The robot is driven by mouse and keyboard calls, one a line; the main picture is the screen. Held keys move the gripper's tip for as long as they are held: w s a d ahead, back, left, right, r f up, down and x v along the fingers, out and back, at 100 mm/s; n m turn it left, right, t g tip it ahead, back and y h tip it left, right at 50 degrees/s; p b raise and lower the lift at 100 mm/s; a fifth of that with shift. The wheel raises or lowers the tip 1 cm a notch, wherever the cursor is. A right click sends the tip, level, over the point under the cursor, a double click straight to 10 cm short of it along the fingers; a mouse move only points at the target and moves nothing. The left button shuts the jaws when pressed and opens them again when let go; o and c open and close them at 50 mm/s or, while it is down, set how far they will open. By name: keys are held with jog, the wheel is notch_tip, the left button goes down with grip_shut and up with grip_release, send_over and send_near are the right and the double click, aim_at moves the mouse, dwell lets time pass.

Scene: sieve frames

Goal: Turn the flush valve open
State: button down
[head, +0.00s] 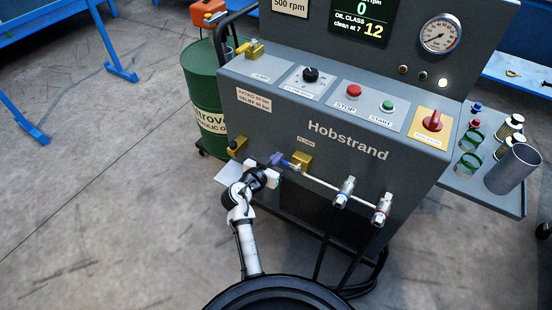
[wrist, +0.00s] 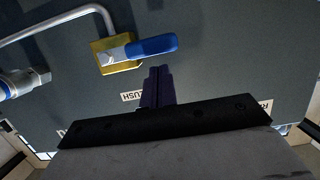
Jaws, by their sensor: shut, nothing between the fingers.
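The flush valve has a brass body (head: 302,161) on the front panel of the grey test stand. Its blue lever (wrist: 152,46) points right from the brass body (wrist: 112,63) in the wrist view, and left in the head view. My gripper (wrist: 157,72) is shut and empty, its dark fingers just below the lever in the wrist view, with a small gap in the picture; I cannot tell contact. In the head view the gripper (head: 277,159) is at the lever's free end and partly hides it. The FLUSH label (wrist: 131,96) is partly covered by the fingers.
A metal pipe (head: 325,184) runs from the valve to two blue- and red-marked fittings (head: 345,190). Another brass fitting (head: 238,147) is at left. A green drum (head: 202,90) stands left of the stand.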

jog(key=shift+f, duration=0.35)
jog(key=shift+w+a+f+n+b, duration=0.1)
jog(key=shift+a+f+n+b, duration=0.05)
jog(key=shift+f+n+b, duration=0.35)
dwell(0.3)
notch_tip(320, 180, down, 8)
jog(key=s+d+n+h+b, duration=0.1)
jog(key=d+n+h+b, duration=0.2)
jog(key=n, duration=1.1)
jog(key=shift+s+f+h+b, duration=0.15)
jog(key=shift+s+h+b, duration=0.2)
jog(key=shift+h+b, duration=1.25)
jog(key=shift+n+y+b, duration=0.3)
jog(key=shift+y+b, duration=0.3)
